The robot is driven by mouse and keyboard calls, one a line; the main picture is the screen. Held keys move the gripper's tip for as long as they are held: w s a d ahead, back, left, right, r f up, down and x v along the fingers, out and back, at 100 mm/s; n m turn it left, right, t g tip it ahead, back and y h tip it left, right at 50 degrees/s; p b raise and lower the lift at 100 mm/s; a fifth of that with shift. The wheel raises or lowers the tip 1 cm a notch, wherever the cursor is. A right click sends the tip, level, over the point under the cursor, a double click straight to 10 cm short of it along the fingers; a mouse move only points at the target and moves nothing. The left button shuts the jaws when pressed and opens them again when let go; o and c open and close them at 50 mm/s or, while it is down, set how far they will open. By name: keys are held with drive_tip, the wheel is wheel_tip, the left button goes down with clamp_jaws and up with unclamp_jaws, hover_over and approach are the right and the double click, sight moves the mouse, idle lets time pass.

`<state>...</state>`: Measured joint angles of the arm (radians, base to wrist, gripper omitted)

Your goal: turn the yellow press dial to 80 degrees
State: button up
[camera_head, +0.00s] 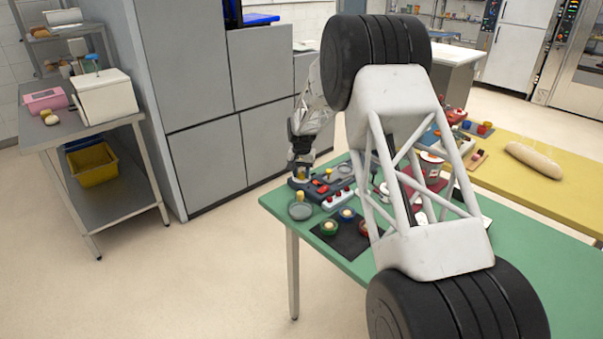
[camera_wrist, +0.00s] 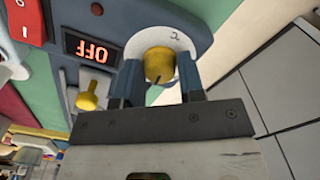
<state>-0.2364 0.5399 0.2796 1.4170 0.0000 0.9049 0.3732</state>
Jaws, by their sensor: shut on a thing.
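The yellow press dial (camera_wrist: 158,63) is a round knob on a white disc with a dark mark like a 2, set in a blue-grey panel (camera_wrist: 120,18). My gripper (camera_wrist: 160,76) is shut on the dial, one finger on each side of it in the wrist view. A short dark line shows at the dial's near edge; I cannot read its angle. In the head view my gripper (camera_head: 301,163) points down at the panel on the green table's far left end, with a bit of yellow (camera_head: 301,174) below it.
Beside the dial are a red-lit display (camera_wrist: 93,52) reading OFF, upside down, and a second yellow knob (camera_wrist: 90,96). A red switch (camera_wrist: 20,22) is at the upper left.

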sight(302, 173)
drive_tip(key=m, duration=0.5)
idle(0.4)
drive_tip(key=o, duration=0.9)
drive_tip(key=shift+r, duration=0.1)
drive_tip(key=shift+r, duration=3.85)
